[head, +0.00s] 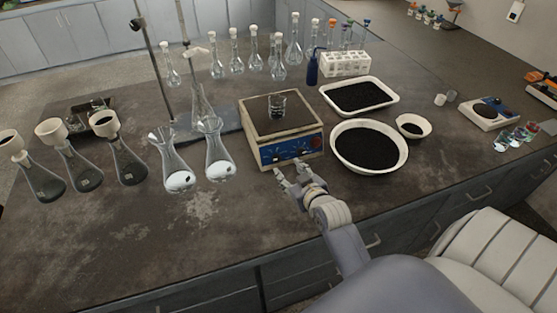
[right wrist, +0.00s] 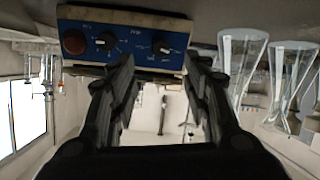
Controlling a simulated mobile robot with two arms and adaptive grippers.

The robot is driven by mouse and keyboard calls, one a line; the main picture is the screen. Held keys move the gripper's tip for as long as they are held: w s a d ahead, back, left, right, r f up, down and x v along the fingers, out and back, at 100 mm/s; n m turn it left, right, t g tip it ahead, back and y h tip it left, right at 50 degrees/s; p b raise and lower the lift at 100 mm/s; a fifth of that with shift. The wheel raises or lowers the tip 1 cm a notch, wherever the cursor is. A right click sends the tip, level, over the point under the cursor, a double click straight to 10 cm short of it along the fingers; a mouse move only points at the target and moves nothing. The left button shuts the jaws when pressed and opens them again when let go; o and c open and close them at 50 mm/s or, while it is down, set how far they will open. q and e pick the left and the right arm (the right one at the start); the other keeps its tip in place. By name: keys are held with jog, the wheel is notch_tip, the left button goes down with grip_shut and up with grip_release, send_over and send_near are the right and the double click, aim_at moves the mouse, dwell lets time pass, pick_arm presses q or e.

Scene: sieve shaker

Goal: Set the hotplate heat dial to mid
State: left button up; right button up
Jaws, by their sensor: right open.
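The hotplate (head: 282,128) stands on the dark bench with a small beaker (head: 277,105) on its top plate. Its blue front panel (right wrist: 130,36) fills the upper part of the right wrist view. That panel carries a red round part (right wrist: 74,42) and two black dials with pale pointer marks, one toward the middle (right wrist: 106,41) and one further right (right wrist: 161,46). The labels are too small to read, so I cannot tell which is the heat dial. My right gripper (head: 288,170) is open and empty just in front of the panel, its fingers (right wrist: 160,62) apart from the dials.
Two flasks (head: 219,158) stand left of the hotplate, also showing in the right wrist view (right wrist: 240,62). A round white dish (head: 340,162) of black grains is close on the right, with a tray (head: 394,101) behind. The bench front left of my right arm is clear.

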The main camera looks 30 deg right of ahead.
aim_at(278, 159)
jog(key=x, duration=1)
jog(key=shift+w+f+p, duration=0.1)
jog(key=shift+w+p, duration=0.1)
jog(key=shift+p, duration=0.15)
grip_shut()
